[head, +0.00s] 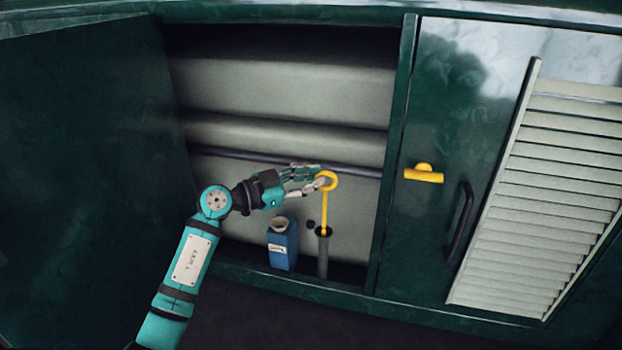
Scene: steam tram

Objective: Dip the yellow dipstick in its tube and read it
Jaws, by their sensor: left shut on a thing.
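The yellow dipstick (325,210) has a ring handle at its top and a thin shaft that runs down to the mouth of a grey upright tube (323,256). The tube stands inside the open green cabinet. My left gripper (322,181) is shut on the dipstick's ring, above the tube. The shaft's lower end is hidden at or in the tube mouth, so I cannot tell how deep it sits. No reading marks can be made out. My right gripper is not in view.
A blue can (283,244) stands just left of the tube. A dark pipe (345,169) crosses behind my gripper. The cabinet's left door (90,150) is open. The closed right panel has a yellow latch (423,175), a dark handle (460,222) and pale louvres (545,190).

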